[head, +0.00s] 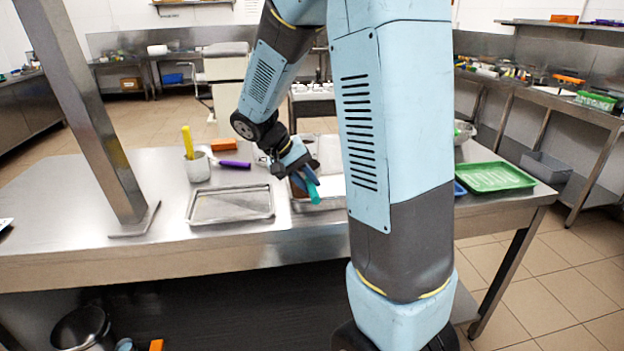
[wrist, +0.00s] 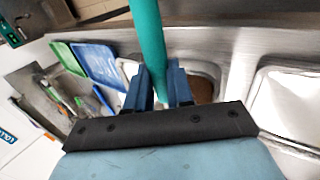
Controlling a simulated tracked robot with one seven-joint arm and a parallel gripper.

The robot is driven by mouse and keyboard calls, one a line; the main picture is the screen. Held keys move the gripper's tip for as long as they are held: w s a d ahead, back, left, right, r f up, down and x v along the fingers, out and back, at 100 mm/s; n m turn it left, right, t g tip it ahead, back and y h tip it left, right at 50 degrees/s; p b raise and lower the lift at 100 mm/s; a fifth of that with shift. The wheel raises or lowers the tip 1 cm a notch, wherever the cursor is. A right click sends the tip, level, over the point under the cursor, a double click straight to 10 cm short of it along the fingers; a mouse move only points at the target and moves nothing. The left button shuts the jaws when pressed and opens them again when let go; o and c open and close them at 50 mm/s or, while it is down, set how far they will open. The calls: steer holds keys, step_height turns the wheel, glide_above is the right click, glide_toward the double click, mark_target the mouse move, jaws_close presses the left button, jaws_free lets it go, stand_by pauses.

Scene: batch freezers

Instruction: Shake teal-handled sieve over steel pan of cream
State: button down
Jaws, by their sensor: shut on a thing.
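My gripper (head: 301,178) is shut on the teal handle of the sieve (head: 313,190). In the wrist view the handle (wrist: 148,40) passes between the two blue fingers (wrist: 160,88). The sieve's head cannot be made out in either view. The gripper is over or close to a steel pan (head: 322,205) with white and brown areas inside, partly hidden behind my arm. In the wrist view a pan with a brown patch (wrist: 207,70) shows just right of the fingers; whether the brown lies on cream is unclear.
An empty steel tray (head: 230,204) lies left of the pan. A grey cup (head: 197,167) with a yellow-handled tool, a purple-handled tool (head: 235,164) and an orange block (head: 223,145) stand behind it. A green tray (head: 494,177) is at the right. A steel post (head: 95,115) rises at the left.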

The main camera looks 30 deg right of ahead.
steer(key=shift+w+d, duration=0.25)
steer(key=shift+d, duration=1.1)
steer(key=shift+w+d, duration=0.2)
steer(key=shift+d, duration=1.2)
steer(key=shift+w+d, duration=0.25)
steer(key=shift+d, duration=1.1)
steer(key=s, duration=0.1)
steer(key=s+a, duration=0.1)
steer(key=s, duration=0.1)
steer(key=shift+s, duration=0.2)
stand_by(0.7)
